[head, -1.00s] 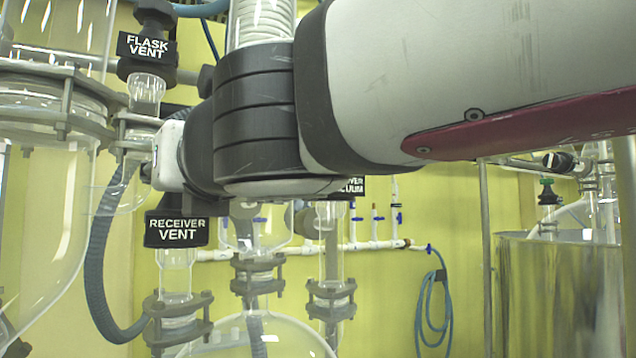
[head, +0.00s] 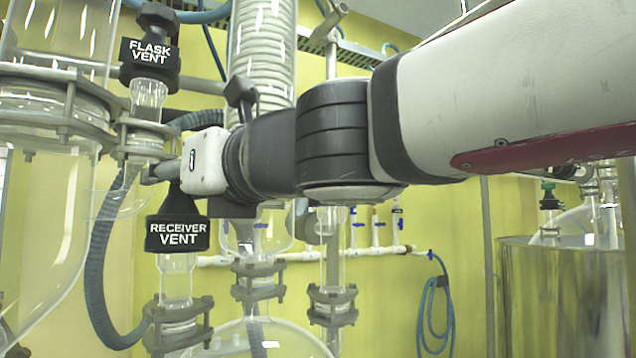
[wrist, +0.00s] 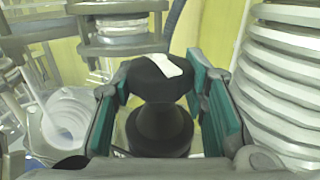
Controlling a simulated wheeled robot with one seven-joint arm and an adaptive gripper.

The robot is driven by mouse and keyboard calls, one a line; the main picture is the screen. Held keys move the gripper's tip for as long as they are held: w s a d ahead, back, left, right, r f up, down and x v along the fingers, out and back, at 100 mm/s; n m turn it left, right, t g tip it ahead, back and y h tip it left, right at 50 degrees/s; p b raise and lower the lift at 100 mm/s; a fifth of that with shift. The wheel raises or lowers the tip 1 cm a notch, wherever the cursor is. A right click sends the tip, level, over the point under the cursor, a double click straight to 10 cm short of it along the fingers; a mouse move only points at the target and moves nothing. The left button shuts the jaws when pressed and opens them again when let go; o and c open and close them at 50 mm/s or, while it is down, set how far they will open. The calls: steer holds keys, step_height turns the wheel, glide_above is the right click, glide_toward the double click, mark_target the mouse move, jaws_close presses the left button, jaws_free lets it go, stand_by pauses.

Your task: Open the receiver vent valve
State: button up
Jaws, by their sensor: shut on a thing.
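The receiver vent valve (head: 178,234) is a black cap with a white "RECEIVER VENT" label, upright on a glass neck at the left of the head view. Its narrow top reaches up beside the white end of my wrist. The knob widens into a dark cone below. No label is readable there, so I cannot tell from it which valve this is.
The flask vent valve (head: 150,50) stands above and left. A coiled glass condenser (head: 262,60) rises behind my wrist, near a dark knob (head: 240,92). Glass flanges and a grey hose (head: 100,270) crowd the left. A steel vessel (head: 550,295) stands at right.

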steer(key=shift+s+r+n+g+y, duration=0.1)
steer(key=shift+r+n+g+y, duration=0.2)
steer(key=shift+r+g, duration=0.1)
stand_by(0.3)
steer(key=o, duration=1.2)
steer(key=shift+d, duration=0.1)
steer(key=shift+f, duration=0.15)
steer(key=shift+f, duration=0.2)
steer(key=shift+w, duration=0.2)
steer(key=shift+m+t+h, duration=1.4)
steer(key=shift+t, duration=0.3)
steer(key=shift+s+r+m+t+h, duration=0.1)
steer(key=shift+m+t+h, duration=0.4)
steer(key=shift+h, duration=0.1)
